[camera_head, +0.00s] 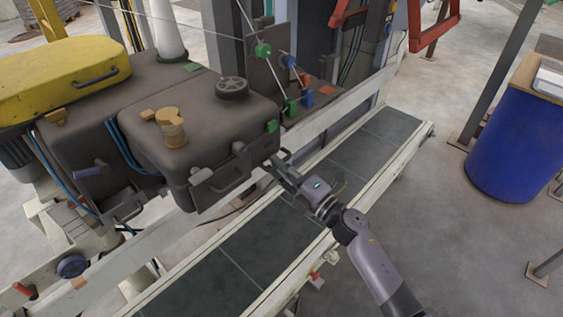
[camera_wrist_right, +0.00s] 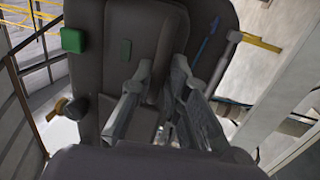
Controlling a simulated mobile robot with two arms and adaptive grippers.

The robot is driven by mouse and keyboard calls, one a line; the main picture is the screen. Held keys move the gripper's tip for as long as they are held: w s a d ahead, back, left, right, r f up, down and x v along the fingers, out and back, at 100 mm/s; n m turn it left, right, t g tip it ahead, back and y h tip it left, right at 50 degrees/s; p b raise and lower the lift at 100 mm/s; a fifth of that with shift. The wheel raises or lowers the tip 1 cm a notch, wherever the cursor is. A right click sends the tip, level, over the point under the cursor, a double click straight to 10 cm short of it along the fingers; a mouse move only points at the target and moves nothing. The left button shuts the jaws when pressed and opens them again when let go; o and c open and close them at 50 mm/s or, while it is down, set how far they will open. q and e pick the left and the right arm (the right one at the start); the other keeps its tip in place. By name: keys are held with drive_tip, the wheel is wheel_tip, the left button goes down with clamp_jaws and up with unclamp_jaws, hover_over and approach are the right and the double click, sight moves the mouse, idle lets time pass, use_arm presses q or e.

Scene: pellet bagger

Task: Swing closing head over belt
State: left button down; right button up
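The closing head (camera_head: 205,135) is a dark grey boxy machine with a black knob on top and a tan cap. In the head view it sits left of the belt, and its right end comes close to the belt's left rail. The belt (camera_head: 240,255) is a dark conveyor running diagonally between pale rails. My right gripper (camera_head: 276,164) is at the head's right end, above the belt. In the right wrist view its two fingers (camera_wrist_right: 160,95) are apart, pointing at the dark housing. I cannot tell whether they touch it. My left gripper is not in view.
A yellow cover (camera_head: 55,75) stands at the far left. A blue drum (camera_head: 515,140) stands on the floor at the right. Red frame parts (camera_head: 435,25) hang at the top. The belt surface is bare, and the floor between belt and drum is clear.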

drive_tip(key=shift+o, duration=0.4)
drive_tip(key=shift+s+r, duration=0.2)
drive_tip(key=shift+s, duration=0.15)
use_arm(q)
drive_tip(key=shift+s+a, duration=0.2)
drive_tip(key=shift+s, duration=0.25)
use_arm(e)
drive_tip(key=v, duration=1.2)
